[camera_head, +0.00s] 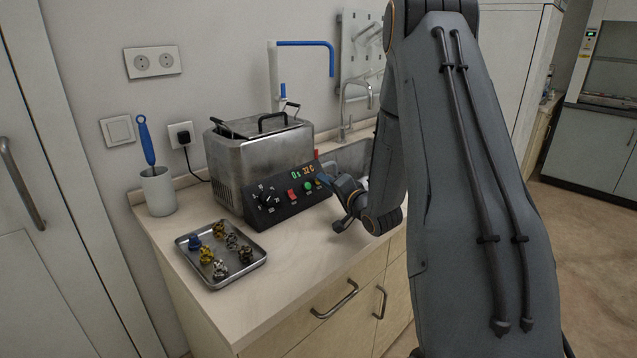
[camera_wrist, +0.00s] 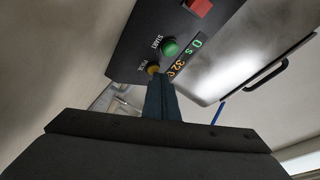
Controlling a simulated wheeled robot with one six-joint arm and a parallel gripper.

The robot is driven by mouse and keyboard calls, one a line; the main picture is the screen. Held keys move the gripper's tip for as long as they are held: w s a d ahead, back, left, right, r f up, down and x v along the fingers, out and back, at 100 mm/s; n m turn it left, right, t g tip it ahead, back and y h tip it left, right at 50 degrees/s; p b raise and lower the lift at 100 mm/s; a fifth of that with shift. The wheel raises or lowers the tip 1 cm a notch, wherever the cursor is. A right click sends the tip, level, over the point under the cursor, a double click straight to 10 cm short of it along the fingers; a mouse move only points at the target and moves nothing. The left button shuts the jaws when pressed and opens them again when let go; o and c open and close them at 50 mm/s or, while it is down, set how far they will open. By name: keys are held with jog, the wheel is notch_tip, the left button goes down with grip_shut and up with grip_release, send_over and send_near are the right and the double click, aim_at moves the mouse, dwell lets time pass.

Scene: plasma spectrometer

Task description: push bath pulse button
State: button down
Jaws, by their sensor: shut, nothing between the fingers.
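The steel bath (camera_head: 226,165) stands on the counter with a sloped black control panel (camera_head: 285,207) at its front. The panel has a dial, a red button, a green START button (camera_wrist: 170,48) and a yellow PULSE button (camera_wrist: 153,69). Its display reads 0 s and 32 C. My gripper (camera_head: 322,180) is at the panel's right end, with its fingers shut and empty. In the wrist view the fingertips (camera_wrist: 157,79) reach the edge of the PULSE button and overlap it in the picture. I cannot tell whether they touch it.
A metal tray (camera_head: 240,274) with several small coloured pieces lies on the counter to the left. A white cup (camera_head: 158,193) with a blue-handled brush stands behind it. A sink and tap (camera_head: 345,105) are right of the bath.

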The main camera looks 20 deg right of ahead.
dwell(0.4)
jog(key=shift+s+d+r+p, duration=0.25)
jog(key=shift+s+r+p, duration=0.3)
jog(key=shift+s+p, duration=0.1)
jog(key=s+r+p, duration=0.1)
jog(key=s+d+r+p, duration=0.1)
jog(key=s+r+p, duration=0.1)
jog(key=shift+s+d, duration=0.15)
jog(key=shift+s, duration=0.15)
dwell(0.6)
